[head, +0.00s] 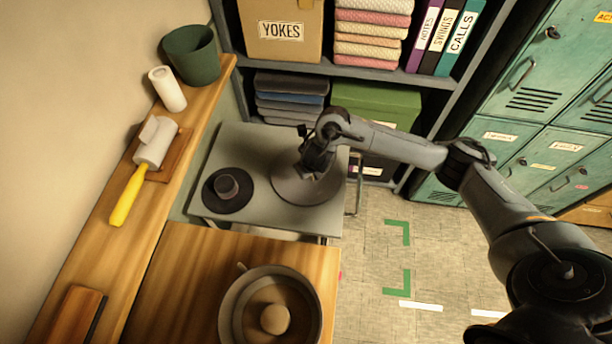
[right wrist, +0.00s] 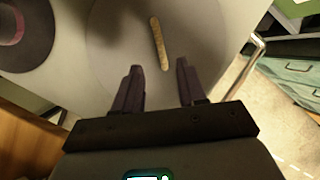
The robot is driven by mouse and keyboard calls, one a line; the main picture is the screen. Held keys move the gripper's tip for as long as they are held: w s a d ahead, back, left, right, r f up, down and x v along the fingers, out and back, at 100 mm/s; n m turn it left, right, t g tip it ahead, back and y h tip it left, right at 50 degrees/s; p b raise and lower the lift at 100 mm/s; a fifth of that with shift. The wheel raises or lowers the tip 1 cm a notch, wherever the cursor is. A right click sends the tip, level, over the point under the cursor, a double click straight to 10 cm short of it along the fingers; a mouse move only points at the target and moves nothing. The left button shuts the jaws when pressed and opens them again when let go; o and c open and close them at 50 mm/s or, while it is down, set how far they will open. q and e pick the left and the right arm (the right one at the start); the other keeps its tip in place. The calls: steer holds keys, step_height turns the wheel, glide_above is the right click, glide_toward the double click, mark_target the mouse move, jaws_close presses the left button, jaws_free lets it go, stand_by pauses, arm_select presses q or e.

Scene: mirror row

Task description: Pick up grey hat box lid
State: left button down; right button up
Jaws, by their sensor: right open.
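The grey hat box lid (head: 292,192) is a flat round disc lying on the grey cart top. In the right wrist view the lid (right wrist: 205,40) shows a straight tan bar handle (right wrist: 160,43) across its middle. My right gripper (head: 312,172) is over the lid, partly hidden by its own wrist in the head view. Its jaws (right wrist: 160,68) are open and empty, with the handle lying ahead, between the lines of the two fingers. Whether the fingers touch the lid is not clear. My left gripper is not in view.
A dark brimmed hat (head: 228,188) lies left of the lid on the cart (head: 250,145). A round grey open box (head: 230,305) with a tan rounded thing inside stands on the wooden counter (head: 185,290). A metal rail (head: 354,185) edges the cart's right side. Shelves stand behind.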

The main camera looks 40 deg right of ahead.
steer(key=shift+w+x, duration=0.2)
steer(key=shift+x, duration=1.4)
steer(key=shift+w+x, duration=0.2)
steer(key=shift+x, duration=1.45)
steer(key=shift+d+r, duration=0.1)
steer(key=shift+r, duration=0.1)
steer(key=shift+c, duration=0.2)
jaws_close()
